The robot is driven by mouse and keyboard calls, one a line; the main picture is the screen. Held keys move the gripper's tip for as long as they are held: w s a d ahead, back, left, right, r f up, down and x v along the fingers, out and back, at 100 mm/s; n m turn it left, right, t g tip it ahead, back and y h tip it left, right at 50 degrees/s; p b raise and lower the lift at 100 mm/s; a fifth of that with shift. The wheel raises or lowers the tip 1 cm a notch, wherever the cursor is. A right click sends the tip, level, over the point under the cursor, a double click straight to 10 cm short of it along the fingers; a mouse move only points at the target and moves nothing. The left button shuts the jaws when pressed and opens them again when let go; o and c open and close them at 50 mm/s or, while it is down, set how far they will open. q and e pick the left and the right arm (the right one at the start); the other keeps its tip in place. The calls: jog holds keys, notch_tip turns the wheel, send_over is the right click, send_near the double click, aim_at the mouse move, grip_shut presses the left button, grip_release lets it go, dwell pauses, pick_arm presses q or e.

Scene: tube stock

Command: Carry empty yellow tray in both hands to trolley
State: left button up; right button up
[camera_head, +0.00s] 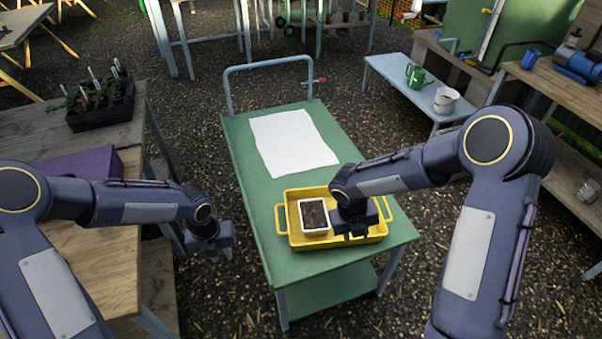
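The yellow tray (291,240) lies flat on the near end of the green trolley (258,203). It is not empty: a square white pot (315,234) filled with dark soil stands inside it. My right gripper (357,236) points down over the right part of the tray, just right of the pot; its wrist covers part of the tray. Whether its fingers are open or touch anything is not clear. My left gripper (212,255) hangs in the air left of the trolley, apart from the tray, with no object visible in it; its finger gap is unclear.
A white sheet (292,143) lies on the trolley behind the tray. A wooden bench at left carries a purple box (80,168) and a black plant crate (101,103). A pale blue bench (393,73) at right holds a green watering can (415,77) and white pots (446,101).

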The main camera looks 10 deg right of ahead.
jog(key=v, duration=1)
jog(key=shift+w+d+r, duration=0.3)
jog(key=shift+r, duration=0.1)
pick_arm(q)
jog(key=shift+r, duration=0.1)
